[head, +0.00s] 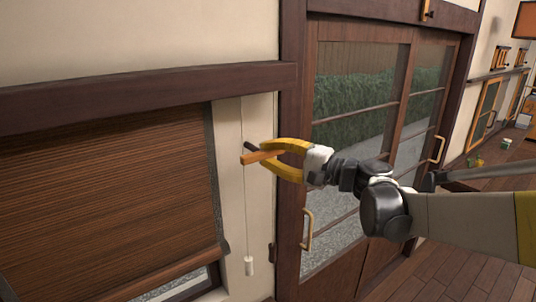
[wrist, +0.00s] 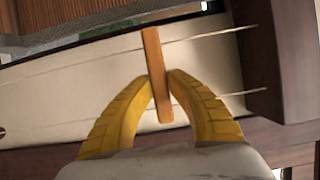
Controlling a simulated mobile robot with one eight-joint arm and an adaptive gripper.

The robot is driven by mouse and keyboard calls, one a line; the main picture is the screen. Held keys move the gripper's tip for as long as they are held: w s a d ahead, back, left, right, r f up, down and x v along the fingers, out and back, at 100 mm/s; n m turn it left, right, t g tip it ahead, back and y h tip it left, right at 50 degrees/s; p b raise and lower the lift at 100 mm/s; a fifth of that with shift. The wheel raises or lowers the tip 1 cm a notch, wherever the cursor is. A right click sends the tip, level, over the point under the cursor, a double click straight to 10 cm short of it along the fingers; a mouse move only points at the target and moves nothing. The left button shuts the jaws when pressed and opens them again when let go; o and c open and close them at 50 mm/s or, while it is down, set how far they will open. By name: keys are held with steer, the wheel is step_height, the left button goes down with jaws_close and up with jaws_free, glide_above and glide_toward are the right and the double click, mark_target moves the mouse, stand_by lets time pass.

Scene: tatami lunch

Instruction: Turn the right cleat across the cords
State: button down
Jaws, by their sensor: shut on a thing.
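An orange-brown wooden bar, which looks like the right cleat (head: 258,156), is in front of the pale wall strip between the blind and the sliding door. My gripper (head: 267,153), with yellow curved fingers, is shut on it. In the wrist view my gripper (wrist: 159,82) pinches the cleat (wrist: 153,58) near its middle. The cleat stands upright in that picture and crosses in front of the upper thin cord (wrist: 205,37). A lower cord (wrist: 245,92) is partly hidden behind my fingers. In the head view a cord (head: 243,190) hangs down to a white pull (head: 249,265).
A short dark piece (head: 250,146) shows beside the upper finger. A brown slatted blind (head: 110,190) hangs to the left, under a dark beam (head: 130,92). The door post (head: 291,120) and glazed sliding door (head: 350,130) stand close on the right.

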steer(key=c, duration=1.3)
jaws_free()
steer(key=v, duration=1.2)
steer(key=shift+f, duration=0.1)
